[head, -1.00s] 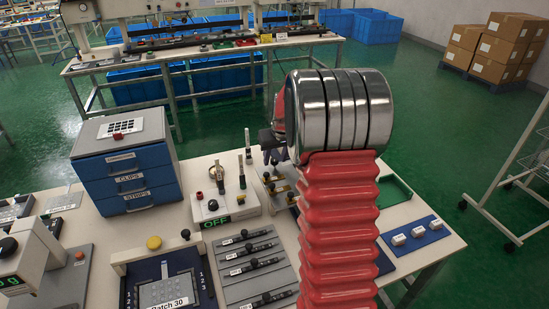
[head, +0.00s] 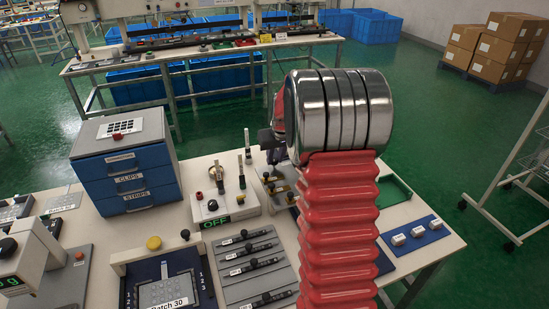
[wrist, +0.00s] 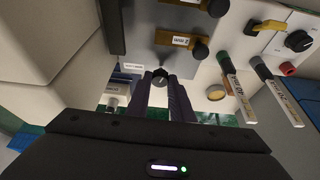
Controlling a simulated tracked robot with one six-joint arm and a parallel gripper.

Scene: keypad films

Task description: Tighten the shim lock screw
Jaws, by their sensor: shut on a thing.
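In the wrist view, the shim lock screw shows as a small round black knob (wrist: 160,76) with a pale mark on it. A white label strip (wrist: 132,66) lies beside it, its text too small to read. My gripper (wrist: 161,82) has its two dark fingers on either side of the knob, shut on it at the fingertips. How deep the grip is cannot be told. In the head view, my red and chrome arm hides the knob; only a dark part of my gripper (head: 268,138) shows left of the chrome joint.
Brass blocks with labels and black knobs (wrist: 200,51) sit close by. Upright marker-like tools (wrist: 237,92) stand beside the fixture, near the control box reading OFF (head: 230,211). A blue drawer cabinet (head: 125,170) stands left; a blue mat with white pieces (head: 413,234) lies right.

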